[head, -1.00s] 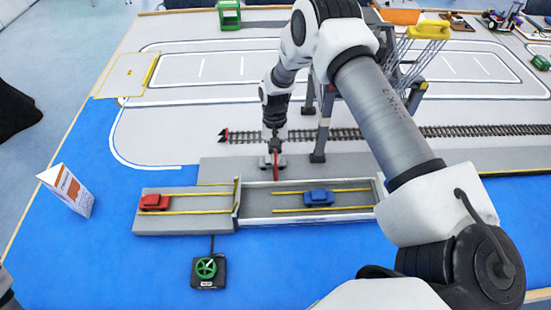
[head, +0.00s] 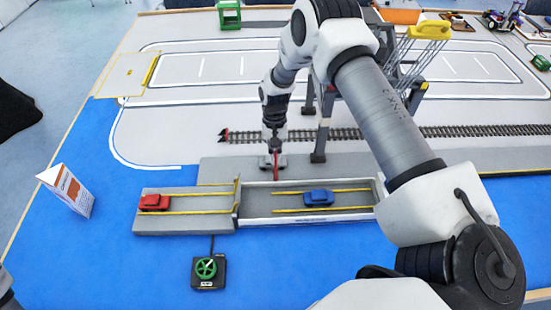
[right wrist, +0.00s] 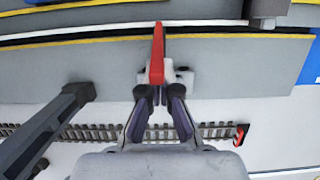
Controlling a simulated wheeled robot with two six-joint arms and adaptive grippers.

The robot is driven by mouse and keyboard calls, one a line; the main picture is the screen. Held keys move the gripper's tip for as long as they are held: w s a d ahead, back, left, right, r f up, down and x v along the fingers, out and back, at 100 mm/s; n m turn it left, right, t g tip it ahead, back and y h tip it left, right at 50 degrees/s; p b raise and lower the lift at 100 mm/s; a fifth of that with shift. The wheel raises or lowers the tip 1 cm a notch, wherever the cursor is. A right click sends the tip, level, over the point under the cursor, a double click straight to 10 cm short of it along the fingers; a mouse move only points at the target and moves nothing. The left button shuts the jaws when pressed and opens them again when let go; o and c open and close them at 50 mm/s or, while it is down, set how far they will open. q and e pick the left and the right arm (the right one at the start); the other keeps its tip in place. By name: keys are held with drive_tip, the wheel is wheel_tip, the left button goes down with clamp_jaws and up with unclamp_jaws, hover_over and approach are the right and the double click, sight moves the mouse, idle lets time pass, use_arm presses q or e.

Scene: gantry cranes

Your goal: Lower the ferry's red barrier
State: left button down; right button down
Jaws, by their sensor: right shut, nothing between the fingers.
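The ferry (head: 345,212) is a long grey deck with a white front edge, lying on the blue water beside the grey quay, with a blue car (head: 318,198) on it. The narrow red barrier (head: 276,166) stands at the quay side of the ferry. In the right wrist view the red barrier (right wrist: 157,55) reaches up the picture beside a pale mount (right wrist: 181,78). My right gripper (head: 274,148) points down at the barrier. Its fingertips (right wrist: 160,90) are shut and empty, close to the bar's near end; contact cannot be told. My left gripper is not in view.
A ramp (head: 185,222) with a red car (head: 154,202) adjoins the ferry's left end. A green handwheel box (head: 208,270) stands in front. Rails (head: 450,131) and a grey gantry crane (head: 325,125) stand behind, near my right arm. Open blue surface lies in front.

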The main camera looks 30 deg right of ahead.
drive_tip(key=shift+s, duration=0.1)
drive_tip(key=shift+s+a+p, duration=0.35)
drive_tip(key=shift+s+p, duration=0.05)
drive_tip(key=shift+s, duration=0.15)
drive_tip(key=shift+s+a+p, duration=0.35)
drive_tip(key=shift+s+p, duration=0.05)
drive_tip(key=shift+s, duration=0.15)
drive_tip(key=shift+s+a+p, duration=0.35)
drive_tip(key=shift+s+a, duration=0.1)
drive_tip(key=shift+s, duration=0.2)
drive_tip(key=shift+s+a+p, duration=0.3)
drive_tip(key=shift+s+a, duration=0.1)
drive_tip(key=shift+s, duration=0.25)
wheel_tip(320, 180, up, 10)
drive_tip(key=s+a+p, duration=0.1)
drive_tip(key=s+p, duration=0.1)
drive_tip(key=p, duration=0.6)
drive_tip(key=shift+s+a, duration=0.25)
drive_tip(key=shift+s, duration=0.05)
